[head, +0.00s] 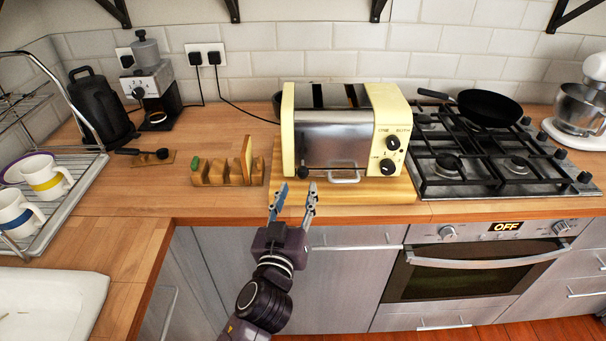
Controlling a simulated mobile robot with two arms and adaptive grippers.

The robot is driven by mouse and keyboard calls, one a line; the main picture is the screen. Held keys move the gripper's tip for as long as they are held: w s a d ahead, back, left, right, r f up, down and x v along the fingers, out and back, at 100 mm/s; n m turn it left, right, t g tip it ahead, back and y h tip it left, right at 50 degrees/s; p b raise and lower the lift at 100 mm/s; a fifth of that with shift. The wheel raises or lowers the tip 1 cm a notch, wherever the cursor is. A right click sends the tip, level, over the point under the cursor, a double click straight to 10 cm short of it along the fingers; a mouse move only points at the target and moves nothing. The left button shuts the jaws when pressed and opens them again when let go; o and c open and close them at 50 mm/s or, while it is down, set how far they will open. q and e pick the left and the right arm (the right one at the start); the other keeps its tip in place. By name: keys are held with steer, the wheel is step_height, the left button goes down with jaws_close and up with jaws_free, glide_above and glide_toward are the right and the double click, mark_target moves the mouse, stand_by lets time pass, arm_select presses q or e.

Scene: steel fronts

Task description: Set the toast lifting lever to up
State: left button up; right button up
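The cream and steel toaster (333,138) stands on a wooden board (380,192) on the counter, with dark slots on top. A small black knob (303,174), which looks like the lifting lever, sits low at the left of its front. Two dials (390,155) are on the right of the front, and a pale handle (344,178) is at the bottom. My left gripper (294,188) is open and empty in front of the toaster's lower left, its fingertips close to the knob; I cannot tell whether they touch. My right gripper is not in view.
A wooden rack (212,172) with a toast slice (247,158) stands left of the toaster. A gas hob (480,165) with a black pan (488,106) is close on the right. A dish rack (50,215) is far left. The counter front edge is below the toaster.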

mark_target(301, 177)
arm_select(q)
steer(key=shift+w+d+p, duration=0.2)
steer(key=shift+w, duration=1.05)
steer(key=shift+w+d+p, duration=0.15)
steer(key=shift+w+p, duration=0.05)
steer(key=shift+w, duration=1)
steer(key=shift+w+d+p, duration=0.2)
steer(key=shift+w, duration=1.05)
steer(key=shift+c, duration=0.3)
steer(key=shift+f, duration=0.1)
jaws_close()
